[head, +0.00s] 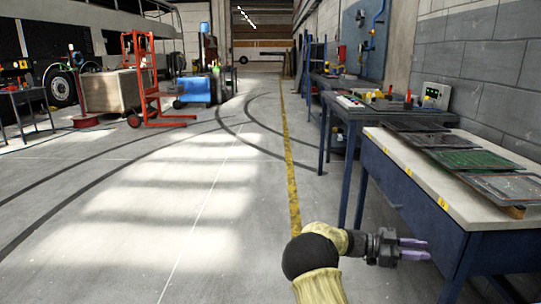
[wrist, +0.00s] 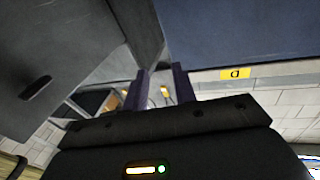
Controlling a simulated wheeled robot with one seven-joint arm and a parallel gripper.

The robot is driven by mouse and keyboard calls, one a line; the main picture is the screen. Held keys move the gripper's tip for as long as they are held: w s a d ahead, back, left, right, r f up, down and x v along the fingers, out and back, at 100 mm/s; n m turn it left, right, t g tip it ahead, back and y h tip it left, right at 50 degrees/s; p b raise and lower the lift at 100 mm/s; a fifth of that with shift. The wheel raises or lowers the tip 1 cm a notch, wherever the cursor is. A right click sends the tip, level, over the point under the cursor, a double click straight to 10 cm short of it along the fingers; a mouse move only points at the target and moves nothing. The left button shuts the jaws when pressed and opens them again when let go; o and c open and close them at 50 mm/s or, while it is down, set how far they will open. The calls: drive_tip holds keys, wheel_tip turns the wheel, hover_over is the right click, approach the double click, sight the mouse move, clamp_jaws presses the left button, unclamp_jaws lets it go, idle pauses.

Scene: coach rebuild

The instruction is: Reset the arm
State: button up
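My gripper (head: 415,248) is at the end of my arm, low at the lower right of the head view, beside the near workbench (head: 425,188). It points to the right, toward the bench's blue front, below the level of the top. Its two purple fingers stand apart with nothing between them. The wrist view also shows the fingers (wrist: 160,85) with a gap. Whether they touch the bench cannot be told.
Flat panels, one a green board (head: 472,160), lie on the near bench. A second bench (head: 350,108) with small items stands behind it. A red lift (head: 145,90) and a crate (head: 112,92) stand at the left. The floor (head: 190,190) in the middle is clear.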

drive_tip(key=w+r+n+t+y+p, duration=0.3)
drive_tip(key=w+n+t+y, duration=0.15)
drive_tip(key=n+t, duration=0.55)
drive_tip(key=s+a+f+n+t+y+p, duration=0.1)
drive_tip(key=s+a+n+t+y, duration=0.15)
drive_tip(key=a+y, duration=0.35)
drive_tip(key=s+a+f+n+t+y+p, duration=0.1)
drive_tip(key=s+a+n+t+y, duration=0.2)
drive_tip(key=a, duration=0.5)
drive_tip(key=s+a+n+g+y+p, duration=0.15)
drive_tip(key=s+a+n+g, duration=0.3)
drive_tip(key=s, duration=0.65)
drive_tip(key=s+a+n+g+y+p, duration=0.1)
drive_tip(key=s+a+n+g+y, duration=0.35)
drive_tip(key=s, duration=0.75)
wheel_tip(320, 180, up, 37)
drive_tip(key=a+m+t+h+p, duration=0.1)
drive_tip(key=p, duration=3.7)
drive_tip(key=shift+w+a+m, duration=0.25)
drive_tip(key=shift+w+m, duration=0.1)
drive_tip(key=shift+w, duration=0.05)
drive_tip(key=shift+t+h, duration=0.25)
